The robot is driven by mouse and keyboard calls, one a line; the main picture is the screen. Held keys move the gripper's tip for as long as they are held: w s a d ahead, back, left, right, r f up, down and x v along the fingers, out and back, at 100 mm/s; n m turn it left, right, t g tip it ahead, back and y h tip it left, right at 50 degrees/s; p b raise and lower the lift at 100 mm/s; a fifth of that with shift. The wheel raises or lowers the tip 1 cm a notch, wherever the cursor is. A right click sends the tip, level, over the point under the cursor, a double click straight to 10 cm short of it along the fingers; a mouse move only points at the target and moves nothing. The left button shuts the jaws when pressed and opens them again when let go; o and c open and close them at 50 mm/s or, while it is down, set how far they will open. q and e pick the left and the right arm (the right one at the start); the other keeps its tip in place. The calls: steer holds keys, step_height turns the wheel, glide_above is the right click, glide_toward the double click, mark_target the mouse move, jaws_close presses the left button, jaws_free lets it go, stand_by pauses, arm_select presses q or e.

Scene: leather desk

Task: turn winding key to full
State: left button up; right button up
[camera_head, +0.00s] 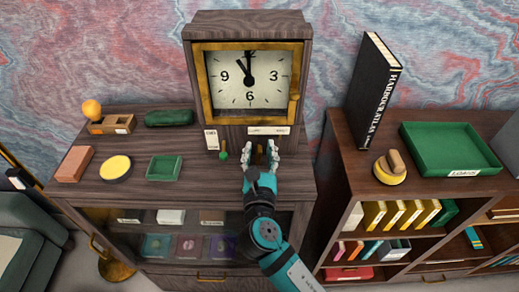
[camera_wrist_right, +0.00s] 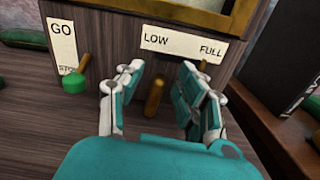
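A wooden clock (camera_head: 249,25) with a brass-framed face (camera_head: 225,68) stands at the back of the left cabinet. Its lower front carries a LOW to FULL label (camera_wrist_right: 183,45). In the right wrist view a brass key-like handle (camera_wrist_right: 154,97) stands below the LOW side, between the fingers of my right gripper (camera_wrist_right: 162,70). The gripper is open, with gaps on both sides of the handle. A smaller brass piece shows under FULL, partly behind the right finger. In the head view my right gripper (camera_head: 259,153) is at the clock's base. My left gripper is out of view.
A green-knobbed lever (camera_wrist_right: 76,85) is left of the gripper by a GO/STOP label (camera_wrist_right: 63,47). A green square tray (camera_head: 164,168), yellow disc (camera_head: 116,168) and brick (camera_head: 75,164) lie left. A black book (camera_head: 373,90) and green tray (camera_head: 450,148) are right.

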steer(key=shift+w, duration=0.65)
jaws_close()
